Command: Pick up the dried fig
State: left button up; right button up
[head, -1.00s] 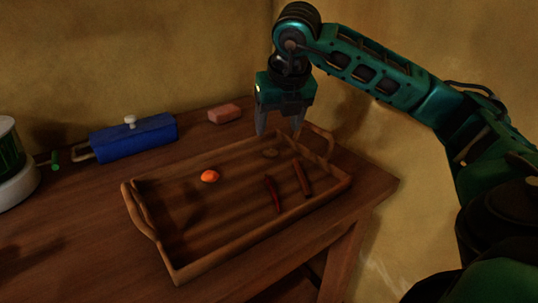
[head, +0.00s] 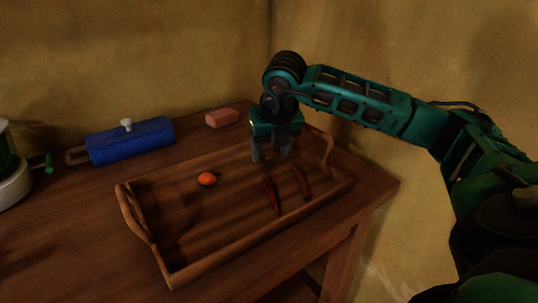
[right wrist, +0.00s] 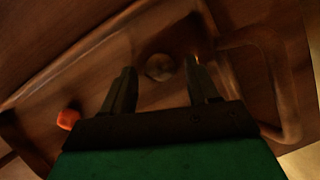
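The dried fig (right wrist: 160,67) is a small, round brown thing lying on the floor of the wooden tray (head: 222,244), near the tray's back right. In the right wrist view it shows between and just beyond my fingertips. In the head view it is hidden by my right gripper (head: 271,156). My right gripper is open, pointing down over the tray. Its two dark fingers also show in the right wrist view (right wrist: 160,68), apart, with nothing between them but the view of the fig. My left gripper is not in view.
In the tray lie an orange-red fruit (head: 207,179), a dark red pepper (head: 271,196) and a brown stick (head: 301,182). The tray has raised walls and a looped handle (head: 329,150) close to my right gripper. A blue container (head: 131,143) and a pink block (head: 222,117) stand behind.

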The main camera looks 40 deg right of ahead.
jog(key=c, duration=1)
jog(key=shift+o, duration=0.2)
